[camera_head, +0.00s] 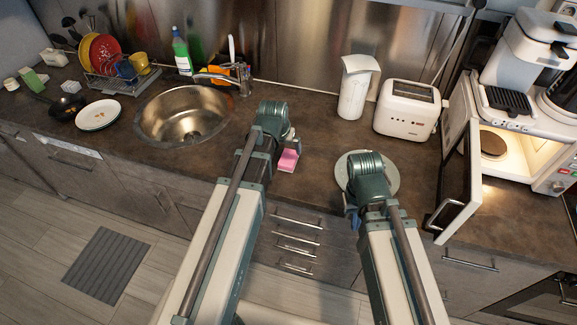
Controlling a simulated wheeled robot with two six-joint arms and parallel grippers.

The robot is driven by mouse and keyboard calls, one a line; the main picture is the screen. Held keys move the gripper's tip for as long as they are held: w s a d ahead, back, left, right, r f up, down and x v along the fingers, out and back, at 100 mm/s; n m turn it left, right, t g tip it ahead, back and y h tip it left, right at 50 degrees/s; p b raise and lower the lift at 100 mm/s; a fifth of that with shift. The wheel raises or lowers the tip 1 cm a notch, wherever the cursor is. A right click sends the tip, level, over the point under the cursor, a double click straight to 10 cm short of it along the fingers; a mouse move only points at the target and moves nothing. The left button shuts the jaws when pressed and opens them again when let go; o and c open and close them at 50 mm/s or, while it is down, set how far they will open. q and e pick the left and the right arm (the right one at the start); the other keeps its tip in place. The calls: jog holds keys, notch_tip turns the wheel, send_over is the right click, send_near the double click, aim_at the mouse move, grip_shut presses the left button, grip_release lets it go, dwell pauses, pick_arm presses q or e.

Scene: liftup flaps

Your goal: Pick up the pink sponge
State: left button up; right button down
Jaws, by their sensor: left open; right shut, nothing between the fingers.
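The pink sponge (288,160) lies on the brown countertop near its front edge, right of the sink. My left arm reaches over the counter. Its gripper (292,146) is open right at the sponge, over its far side. The wrist hides part of the fingers, so I cannot tell whether they touch the sponge. My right gripper (352,218) is shut and empty, mostly hidden by its own arm, in front of the counter edge below a round grey plate.
The sink (185,113) is to the left. The grey plate (388,168) lies under my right wrist. The open microwave door (458,185) juts out at right. Counter between sink and sponge is clear.

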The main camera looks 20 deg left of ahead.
aim_at(289, 157)
pick_arm(q)
jog(key=shift+b+x, duration=3.55)
jog(key=shift+x, duration=0.9)
jog(key=shift+r, duration=0.15)
jog(key=shift+c, duration=0.3)
jog(key=c, duration=1.4)
